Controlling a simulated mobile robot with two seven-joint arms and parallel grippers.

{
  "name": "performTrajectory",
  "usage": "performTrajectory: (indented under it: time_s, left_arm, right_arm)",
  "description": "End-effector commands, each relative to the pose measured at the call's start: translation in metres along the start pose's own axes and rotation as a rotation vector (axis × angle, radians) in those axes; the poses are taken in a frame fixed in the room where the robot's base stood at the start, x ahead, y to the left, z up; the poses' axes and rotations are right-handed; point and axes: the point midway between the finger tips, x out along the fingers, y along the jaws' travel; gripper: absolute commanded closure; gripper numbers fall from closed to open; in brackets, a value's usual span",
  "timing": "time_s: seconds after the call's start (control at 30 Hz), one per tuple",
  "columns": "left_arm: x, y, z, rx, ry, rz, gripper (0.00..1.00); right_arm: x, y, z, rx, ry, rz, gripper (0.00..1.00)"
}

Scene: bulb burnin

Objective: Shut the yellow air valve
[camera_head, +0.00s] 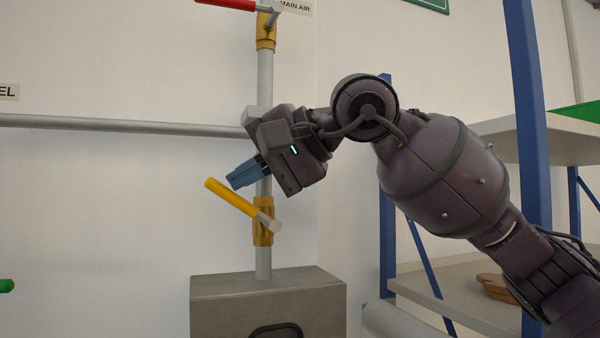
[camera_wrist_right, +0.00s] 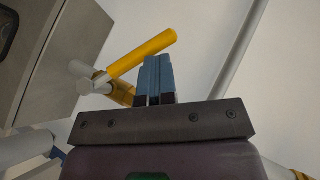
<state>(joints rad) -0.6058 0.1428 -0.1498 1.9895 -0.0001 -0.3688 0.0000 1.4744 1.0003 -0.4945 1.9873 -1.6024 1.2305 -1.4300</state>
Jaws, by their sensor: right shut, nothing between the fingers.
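The yellow air valve handle (camera_head: 231,199) is a yellow lever on the vertical pipe, above a grey box. It slants, running up and left from its pivot on the brass valve body (camera_head: 263,225). My right gripper (camera_head: 240,176) is shut and empty, its blue fingers just above the lever. In the right wrist view the shut fingers (camera_wrist_right: 154,78) stand beside the yellow lever (camera_wrist_right: 143,55), which slants up to the right; I cannot tell whether they touch. My left gripper is not in view.
A red-handled valve (camera_head: 232,4) sits higher on the same pipe, by a "MAIN AIR" sign. A grey horizontal pipe (camera_head: 120,124) runs left along the wall. A grey box (camera_head: 215,300) stands below. A blue-framed shelf (camera_head: 387,220) is at the right. A green handle tip (camera_head: 6,286) shows far left.

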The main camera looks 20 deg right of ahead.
Motion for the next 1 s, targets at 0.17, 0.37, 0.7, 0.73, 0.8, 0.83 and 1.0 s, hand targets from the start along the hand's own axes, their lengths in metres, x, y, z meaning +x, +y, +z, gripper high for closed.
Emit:
performTrajectory:
  time_s: [0.17, 0.37, 0.7, 0.73, 0.8, 0.83, 1.0]
  left_arm:
    - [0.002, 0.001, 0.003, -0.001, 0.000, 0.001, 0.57]
    - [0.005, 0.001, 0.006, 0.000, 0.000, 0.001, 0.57]
    - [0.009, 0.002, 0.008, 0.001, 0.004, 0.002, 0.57]
    - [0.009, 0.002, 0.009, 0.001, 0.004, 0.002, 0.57]
    - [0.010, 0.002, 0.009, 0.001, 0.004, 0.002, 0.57]
    - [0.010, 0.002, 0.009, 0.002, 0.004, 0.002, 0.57]
    - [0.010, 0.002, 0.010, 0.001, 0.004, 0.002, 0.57]
  right_arm:
    - [0.011, 0.000, 0.008, -0.060, 0.000, 0.089, 1.00]
    - [0.022, 0.003, 0.015, -0.057, 0.000, 0.086, 1.00]
    - [0.034, 0.009, 0.023, -0.133, 0.000, 0.198, 1.00]
    - [0.035, 0.009, 0.023, -0.132, 0.001, 0.198, 1.00]
    - [0.036, 0.010, 0.024, -0.132, 0.001, 0.198, 1.00]
    - [0.036, 0.010, 0.024, -0.132, 0.001, 0.198, 1.00]
    - [0.038, 0.011, 0.025, -0.132, 0.001, 0.197, 1.00]
